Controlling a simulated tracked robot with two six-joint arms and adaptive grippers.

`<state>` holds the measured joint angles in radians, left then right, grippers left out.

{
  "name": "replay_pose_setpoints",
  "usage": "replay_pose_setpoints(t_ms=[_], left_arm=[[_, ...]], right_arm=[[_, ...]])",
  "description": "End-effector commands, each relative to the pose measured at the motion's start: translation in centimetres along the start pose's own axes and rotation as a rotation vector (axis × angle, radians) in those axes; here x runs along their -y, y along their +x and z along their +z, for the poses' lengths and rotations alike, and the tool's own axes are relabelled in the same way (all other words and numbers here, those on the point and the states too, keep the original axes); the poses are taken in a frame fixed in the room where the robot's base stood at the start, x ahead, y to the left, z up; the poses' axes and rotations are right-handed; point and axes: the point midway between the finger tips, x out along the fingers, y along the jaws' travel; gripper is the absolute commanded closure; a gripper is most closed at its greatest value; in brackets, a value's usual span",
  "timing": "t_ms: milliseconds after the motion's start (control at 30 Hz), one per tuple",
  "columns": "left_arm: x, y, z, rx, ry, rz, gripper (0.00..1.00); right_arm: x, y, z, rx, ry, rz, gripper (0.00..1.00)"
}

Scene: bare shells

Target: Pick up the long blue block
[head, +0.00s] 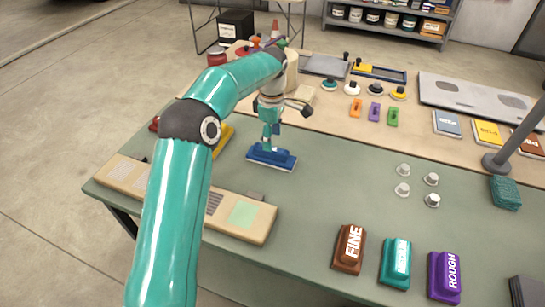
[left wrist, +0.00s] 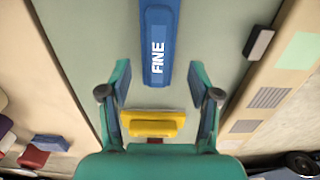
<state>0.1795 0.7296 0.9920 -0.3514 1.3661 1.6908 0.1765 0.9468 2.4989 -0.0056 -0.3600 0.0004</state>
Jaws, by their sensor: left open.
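The long blue block (head: 272,157) lies on the green-grey table top in the head view, below my left gripper (head: 272,133). In the left wrist view the long blue block (left wrist: 158,45) carries the white word FINE and runs out of the top of the picture. My left gripper (left wrist: 158,75) is open there, one finger on each side of the block's near end, with nothing between them held. The height gap to the block is hard to judge. My right gripper is not in view.
A yellow block (left wrist: 152,123) lies close by, partly behind my arm in the head view (head: 222,138). A beige panel (head: 258,222) lies along the near left edge. Brown (head: 349,249), teal (head: 396,263) and purple (head: 444,276) blocks stand front right. Small grey knobs (head: 403,170) stand mid right.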

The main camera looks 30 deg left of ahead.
Motion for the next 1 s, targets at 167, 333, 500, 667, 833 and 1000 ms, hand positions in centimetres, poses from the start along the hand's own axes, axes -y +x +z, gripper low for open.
replay_pose_setpoints(t_ms=[167,333,500,667,833,1000], left_arm=[[0.0,1.0,-0.1,0.0,-0.002,-0.001,0.38],[-0.2,2.8,-0.3,0.0,-0.002,-0.006,0.38],[-0.4,5.2,-0.4,-0.001,-0.002,-0.005,0.38],[-0.5,6.1,-0.4,-0.001,-0.002,-0.001,0.38],[-0.5,6.1,-0.4,-0.001,-0.001,-0.001,0.38],[-0.5,6.1,-0.4,0.0,-0.001,-0.001,0.64]], right_arm=[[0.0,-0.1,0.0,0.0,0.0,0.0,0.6],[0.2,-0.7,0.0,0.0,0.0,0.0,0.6],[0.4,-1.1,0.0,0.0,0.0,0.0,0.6],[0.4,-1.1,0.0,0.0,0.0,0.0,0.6],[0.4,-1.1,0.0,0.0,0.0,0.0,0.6],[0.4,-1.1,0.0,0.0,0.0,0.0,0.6]])
